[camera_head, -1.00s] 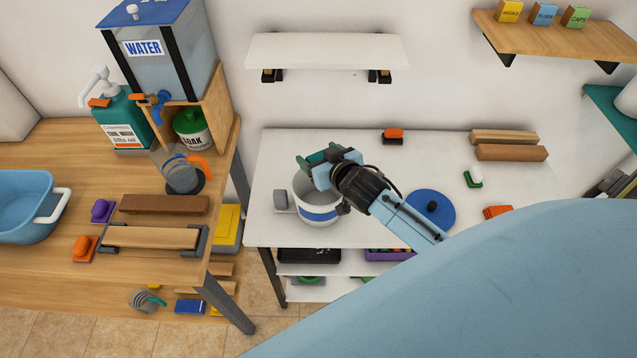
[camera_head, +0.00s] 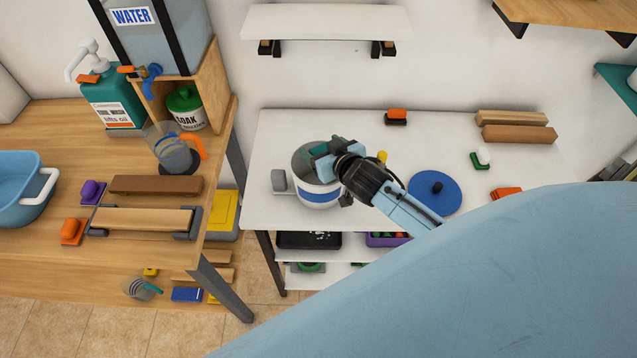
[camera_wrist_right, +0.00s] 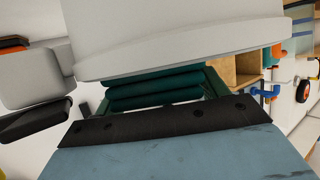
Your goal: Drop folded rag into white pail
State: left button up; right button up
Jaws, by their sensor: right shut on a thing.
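The white pail (camera_head: 319,196) with a blue band stands on the white table, its mouth open upward. My right gripper (camera_head: 322,152) is shut on the folded rag (camera_head: 318,146), which is dark teal. The rag is at the pail's mouth and partly hidden by the gripper; I cannot tell how deep it sits. In the right wrist view the rag (camera_wrist_right: 160,88) shows as stacked teal folds beside a large white rimmed body, likely the pail. My left gripper is not in view.
A blue round lid (camera_head: 434,192) lies right of the pail on the white table (camera_head: 400,135). Wooden blocks (camera_head: 518,134) and small brushes lie farther right. A white shelf (camera_head: 320,22) hangs above. A wooden bench (camera_head: 60,125) with a water tank stands left.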

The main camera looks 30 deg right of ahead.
jog(key=o, duration=1.1)
jog(key=shift+c, duration=0.2)
jog(key=v, duration=1.3)
jog(key=shift+s, duration=0.15)
jog(key=shift+r, duration=0.1)
